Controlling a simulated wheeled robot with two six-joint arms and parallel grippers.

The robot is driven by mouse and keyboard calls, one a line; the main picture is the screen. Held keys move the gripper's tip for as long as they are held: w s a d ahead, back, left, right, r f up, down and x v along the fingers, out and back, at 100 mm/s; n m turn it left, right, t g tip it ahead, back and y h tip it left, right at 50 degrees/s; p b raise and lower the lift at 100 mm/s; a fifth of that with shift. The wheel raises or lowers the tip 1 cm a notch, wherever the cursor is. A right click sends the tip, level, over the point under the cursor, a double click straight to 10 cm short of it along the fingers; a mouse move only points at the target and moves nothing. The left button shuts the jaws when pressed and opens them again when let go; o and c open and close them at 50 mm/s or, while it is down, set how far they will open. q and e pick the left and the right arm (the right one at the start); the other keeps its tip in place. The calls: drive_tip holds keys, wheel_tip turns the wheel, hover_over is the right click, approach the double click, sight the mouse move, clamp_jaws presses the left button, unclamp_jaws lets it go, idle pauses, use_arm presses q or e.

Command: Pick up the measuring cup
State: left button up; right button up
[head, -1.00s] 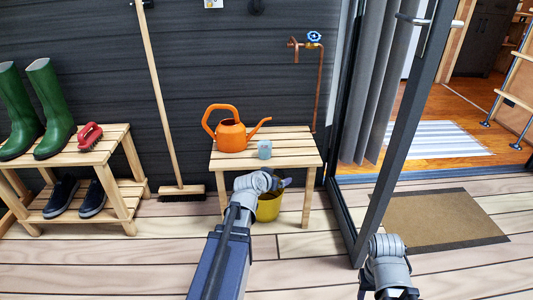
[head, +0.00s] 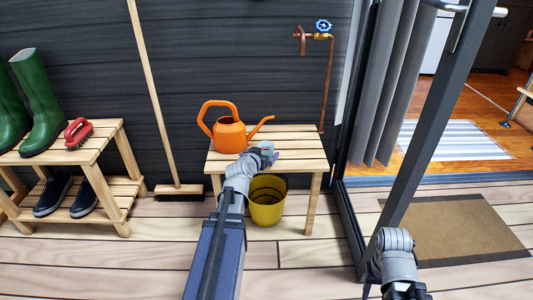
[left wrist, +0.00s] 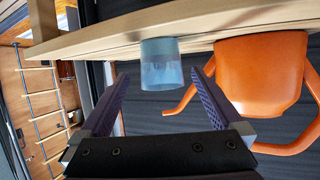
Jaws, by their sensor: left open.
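The measuring cup (left wrist: 160,65) is a small blue translucent cup. The left wrist view, which is upside down, shows it standing on the slatted wooden bench (left wrist: 110,35). My left gripper (head: 270,155) is over the bench's front part, pointing towards the back. In the left wrist view its open fingers (left wrist: 160,82) lie on either side of the cup's line, with the cup ahead between them and clear of both. My right arm shows at the lower right of the head view, but its gripper does not.
An orange watering can (head: 229,134) stands behind and left of my left gripper on the bench. A yellow bucket (head: 267,205) is below. A broom (head: 160,100), a shoe rack (head: 95,155) and a copper tap pipe (head: 328,85) are nearby. The glass door frame (head: 420,130) stands right.

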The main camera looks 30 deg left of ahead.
use_arm(q)
drive_tip(key=shift+b+x, duration=1.35)
drive_tip(key=shift+x, duration=2.4)
drive_tip(key=shift+s+a, duration=0.1)
drive_tip(key=c, duration=1.4)
